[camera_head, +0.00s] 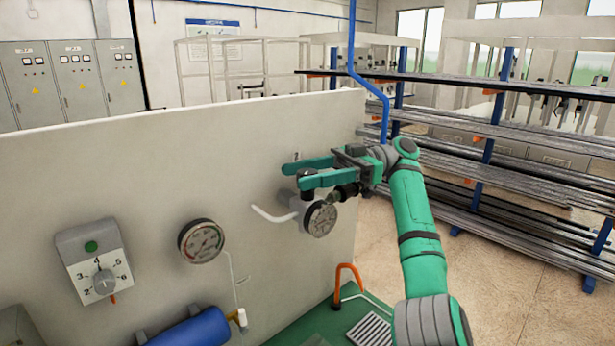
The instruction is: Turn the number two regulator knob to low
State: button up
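A regulator with a round white gauge (320,219) is mounted on the pale panel, with a grey pipe running to its left. A black knob (305,182) stands on top of its body, partly hidden by my gripper. My gripper (294,174) reaches in from the right, its two green fingers apart around or just above this knob; I cannot tell whether they touch it. Another black round part (346,191) shows below the gripper at right.
A grey box with a numbered dial (104,281) and green button is on the panel at left, beside a second gauge (201,241). A blue cylinder (195,330) and orange hoop (349,278) are below. Racks of bars (500,165) stand at right behind open floor.

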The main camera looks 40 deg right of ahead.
aim_at(306, 172)
jog(key=shift+d+f, duration=0.1)
jog(key=shift+d, duration=0.05)
jog(key=shift+r, duration=1.5)
jog(key=shift+s+a+r, duration=0.2)
jog(key=shift+s+r, duration=0.05)
jog(key=shift+r, duration=0.05)
jog(key=s+a+r, duration=0.7)
jog(key=s+r, duration=0.2)
jog(key=s, duration=0.2)
jog(key=shift+s+r, duration=0.2)
jog(key=shift+s, duration=0.05)
